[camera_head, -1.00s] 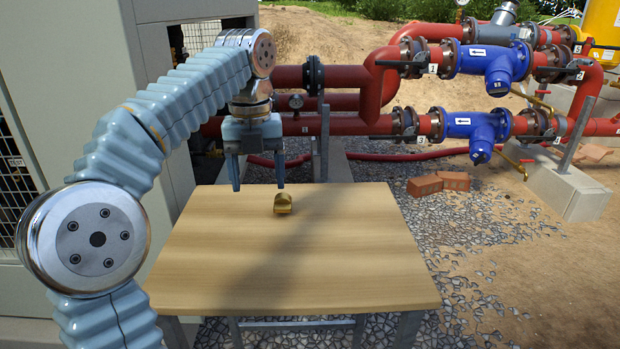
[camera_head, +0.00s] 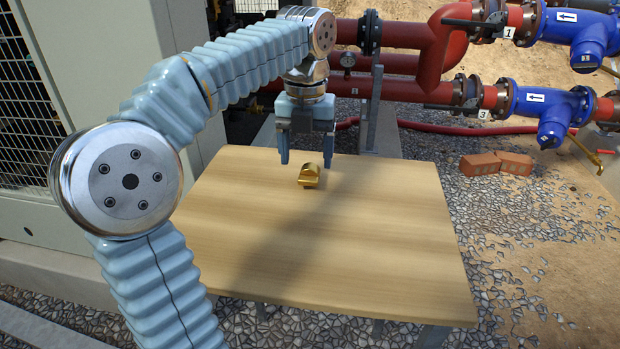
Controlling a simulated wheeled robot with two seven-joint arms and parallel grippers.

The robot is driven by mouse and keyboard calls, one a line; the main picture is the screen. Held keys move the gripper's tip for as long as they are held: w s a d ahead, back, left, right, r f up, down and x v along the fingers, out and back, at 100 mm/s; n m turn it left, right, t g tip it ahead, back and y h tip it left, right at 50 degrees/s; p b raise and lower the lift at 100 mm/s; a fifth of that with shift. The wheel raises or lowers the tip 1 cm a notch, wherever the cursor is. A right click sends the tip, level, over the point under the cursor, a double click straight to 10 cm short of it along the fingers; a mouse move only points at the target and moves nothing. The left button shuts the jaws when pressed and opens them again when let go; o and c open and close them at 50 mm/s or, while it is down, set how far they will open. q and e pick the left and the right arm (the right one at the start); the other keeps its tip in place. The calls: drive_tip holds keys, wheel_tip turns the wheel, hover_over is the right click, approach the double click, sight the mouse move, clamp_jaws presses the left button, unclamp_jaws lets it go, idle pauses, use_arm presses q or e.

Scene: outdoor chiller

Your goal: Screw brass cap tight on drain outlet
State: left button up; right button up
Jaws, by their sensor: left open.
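The brass cap (camera_head: 309,175) lies on the wooden table (camera_head: 350,250) near its far edge. My left gripper (camera_head: 306,161) points down with its two fingers apart, open and empty. In the picture its fingertips appear just above and behind the cap, one on each side of it; I cannot tell the exact depth. My right gripper is not in view.
Red pipes (camera_head: 400,92) with blue valve bodies (camera_head: 546,100) run behind the table. A grey upright post (camera_head: 374,110) stands just behind its far edge. Bricks (camera_head: 497,163) lie on gravel to the right. A grey cabinet (camera_head: 110,70) stands at the left. Most of the tabletop is clear.

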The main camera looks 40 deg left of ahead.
sight(309, 176)
use_arm(q)
drive_tip(key=f, duration=0.4)
drive_tip(key=shift+w+d+f, duration=0.15)
drive_tip(key=shift+w+f, duration=0.05)
drive_tip(key=shift+f, duration=0.2)
drive_tip(key=shift+c, duration=0.4)
drive_tip(key=c, duration=1.1)
drive_tip(key=shift+r, duration=0.15)
